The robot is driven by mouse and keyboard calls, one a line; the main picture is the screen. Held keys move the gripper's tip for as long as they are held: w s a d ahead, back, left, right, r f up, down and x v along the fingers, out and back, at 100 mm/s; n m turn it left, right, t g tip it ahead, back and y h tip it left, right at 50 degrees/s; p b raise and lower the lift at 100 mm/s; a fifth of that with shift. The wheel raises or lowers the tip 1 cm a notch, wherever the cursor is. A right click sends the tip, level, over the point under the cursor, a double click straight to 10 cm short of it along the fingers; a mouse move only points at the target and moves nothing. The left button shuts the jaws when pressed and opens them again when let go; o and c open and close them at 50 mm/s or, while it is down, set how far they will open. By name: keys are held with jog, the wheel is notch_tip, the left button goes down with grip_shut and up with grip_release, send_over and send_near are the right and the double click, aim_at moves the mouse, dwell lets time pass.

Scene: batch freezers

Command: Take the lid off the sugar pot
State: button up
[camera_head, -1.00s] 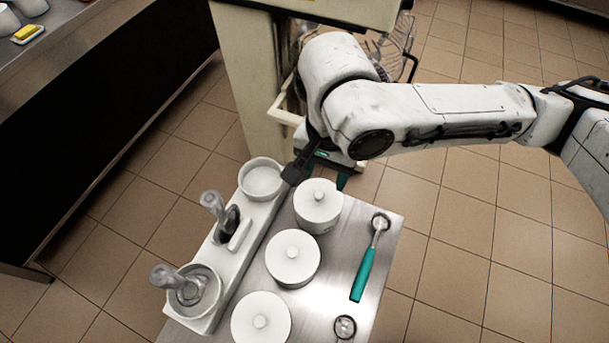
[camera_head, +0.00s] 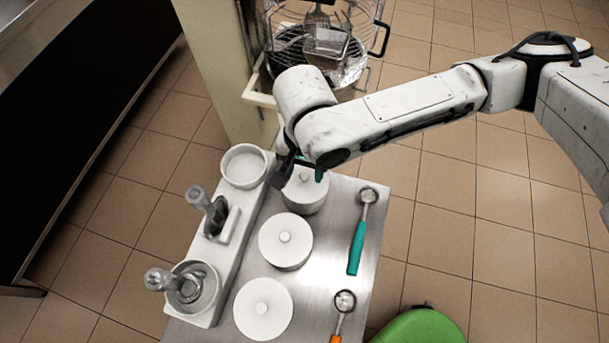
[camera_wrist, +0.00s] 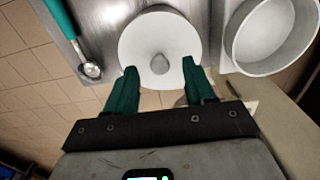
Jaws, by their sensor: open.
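Three white lidded pots stand in a row on a steel cart top: a far one (camera_head: 305,194), a middle one (camera_head: 286,241) and a near one (camera_head: 263,309). No label shows which holds sugar. My gripper (camera_wrist: 159,67) is over the far pot, with its teal fingers open and empty. In the wrist view, the far pot's round lid (camera_wrist: 135,40) has its small knob (camera_wrist: 159,63) between the fingertips. I cannot tell how high the fingertips are above the lid. In the head view, my gripper hides part of this lid, which sits on the pot.
A white holder (camera_head: 231,245) with an open bowl (camera_head: 244,166) and upright tools stands left of the pots. A teal-handled scoop (camera_head: 356,245) and an orange-handled one (camera_head: 337,326) lie right. A green seat (camera_head: 420,328) is at bottom right; a machine stands behind.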

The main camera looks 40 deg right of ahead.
jog(key=shift+f, duration=0.75)
jog(key=shift+c, duration=0.3)
grip_shut()
